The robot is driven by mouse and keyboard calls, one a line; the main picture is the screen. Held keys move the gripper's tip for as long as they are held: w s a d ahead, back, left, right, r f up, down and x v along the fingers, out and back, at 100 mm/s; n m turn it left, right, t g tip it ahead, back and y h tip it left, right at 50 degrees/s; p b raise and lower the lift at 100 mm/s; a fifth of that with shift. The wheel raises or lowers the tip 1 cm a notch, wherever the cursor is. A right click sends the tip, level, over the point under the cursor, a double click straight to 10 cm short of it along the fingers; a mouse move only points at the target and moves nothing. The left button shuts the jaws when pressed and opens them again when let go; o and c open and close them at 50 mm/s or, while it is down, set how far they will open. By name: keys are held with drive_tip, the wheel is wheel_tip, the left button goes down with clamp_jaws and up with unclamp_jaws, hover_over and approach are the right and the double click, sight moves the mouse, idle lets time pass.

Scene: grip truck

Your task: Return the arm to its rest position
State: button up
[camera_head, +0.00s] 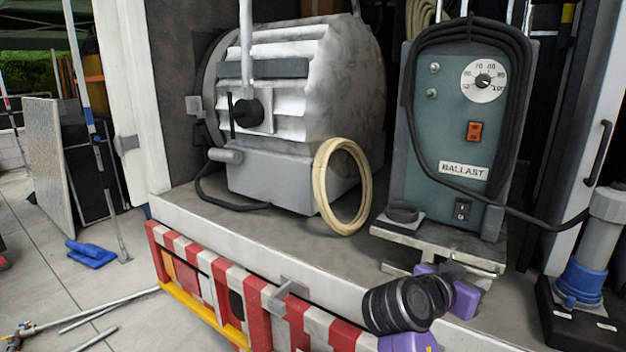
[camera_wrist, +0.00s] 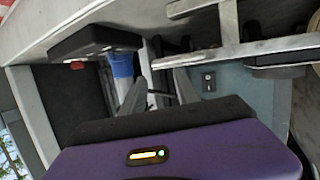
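My arm, with black ribbed and purple parts, reaches up from the bottom right of the head view, in front of the truck bed's edge (camera_head: 345,285). In the wrist view my gripper (camera_wrist: 158,92) shows two grey fingers apart, with nothing visible between them. The fingers point toward the truck bed, beside the teal ballast box (camera_head: 455,130), which also shows in the wrist view (camera_wrist: 232,90). In the head view the fingers are too small and covered to make out clearly.
A large grey lamp (camera_head: 270,100) and a beige cable ring (camera_head: 324,190) are on the bed. A stand with a blue collar (camera_head: 583,280) is at right. A red-and-white striped bumper (camera_head: 262,305) runs below the bed. Rods (camera_head: 80,318) lie on the floor at left.

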drive_tip(key=s+a+f+n+t+y, duration=0.9)
drive_tip(key=s+a+f+n+y, duration=0.1)
drive_tip(key=a+n, duration=0.15)
drive_tip(key=s+d+f+m+g+y+p, duration=0.1)
drive_tip(key=s+g+y, duration=0.1)
drive_tip(key=s, duration=3.6)
drive_tip(key=shift+s+f+g+p, duration=0.15)
drive_tip(key=shift+g+p, duration=0.15)
drive_tip(key=shift+p, duration=0.1)
drive_tip(key=shift+d, duration=0.15)
drive_tip(key=shift+c, duration=0.3)
